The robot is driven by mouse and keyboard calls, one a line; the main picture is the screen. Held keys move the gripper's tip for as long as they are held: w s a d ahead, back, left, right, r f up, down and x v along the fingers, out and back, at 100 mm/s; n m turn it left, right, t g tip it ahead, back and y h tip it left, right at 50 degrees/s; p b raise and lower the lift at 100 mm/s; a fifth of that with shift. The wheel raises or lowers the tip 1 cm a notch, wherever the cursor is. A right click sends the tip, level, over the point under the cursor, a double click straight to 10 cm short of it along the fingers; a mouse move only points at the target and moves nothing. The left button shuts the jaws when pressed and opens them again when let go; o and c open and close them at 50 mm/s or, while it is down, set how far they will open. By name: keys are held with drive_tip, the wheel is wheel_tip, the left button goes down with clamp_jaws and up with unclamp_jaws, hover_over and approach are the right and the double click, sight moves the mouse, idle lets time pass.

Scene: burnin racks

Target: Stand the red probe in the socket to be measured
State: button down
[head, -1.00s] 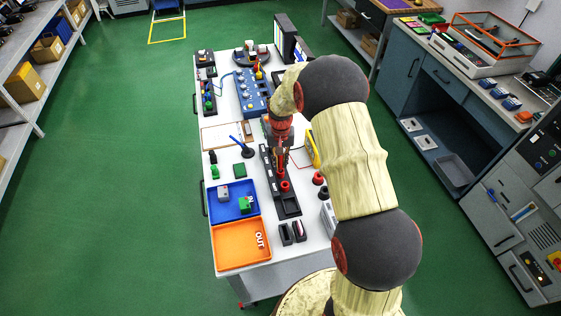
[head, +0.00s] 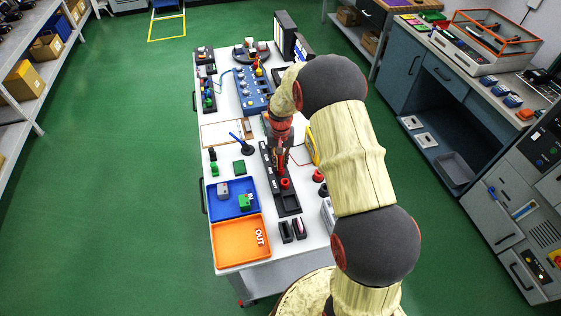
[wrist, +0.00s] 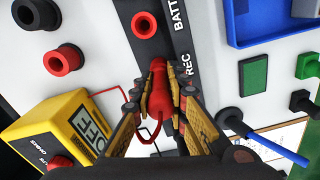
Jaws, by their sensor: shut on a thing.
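The red probe (wrist: 161,88) is held between the fingers of my gripper (wrist: 158,100), which is shut on it. Its tip is hard to make out against the black strip. In the head view my gripper (head: 281,157) is over the long black strip (head: 290,205), partly hidden by my arm. A red ring socket (wrist: 143,24) sits on this strip, apart from the probe, and shows in the head view (head: 285,184). White letters reading "BATT" and "REC" run along the strip. A yellow meter (wrist: 62,128) reads "OFF"; a thin red lead runs from its side toward the probe.
Loose red (wrist: 64,60) and black (wrist: 37,13) round pieces stand beside the strip.

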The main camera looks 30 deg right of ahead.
drive_tip(key=shift+f, duration=0.25)
drive_tip(key=c, duration=1.7)
unclamp_jaws()
drive_tip(key=shift+o, duration=0.2)
wheel_tip(320, 180, up, 12)
